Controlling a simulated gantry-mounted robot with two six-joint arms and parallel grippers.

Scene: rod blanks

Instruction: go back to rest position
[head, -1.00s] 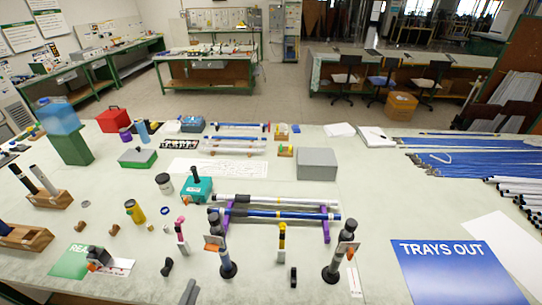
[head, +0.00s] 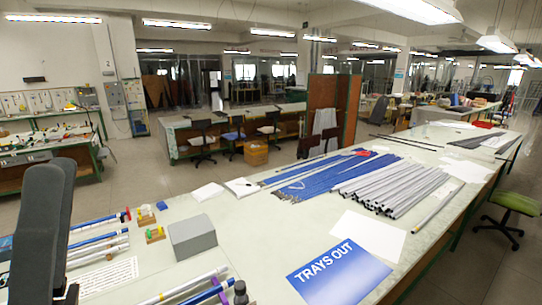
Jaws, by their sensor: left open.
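My left gripper (head: 49,205) stands large and dark grey at the lower left of the head view, close to the camera. Its two fingers point up, one partly in front of the other, and they are apart. I see nothing held between them. It hides part of the bench's left side. My right gripper is out of view.
On the bench lie rods on a rack (head: 186,289), a grey box (head: 192,237), a blue "TRAYS OUT" sign (head: 338,274), blue rods (head: 325,178) and a pile of grey tubes (head: 396,187). Bare bench top lies between the box and the sign.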

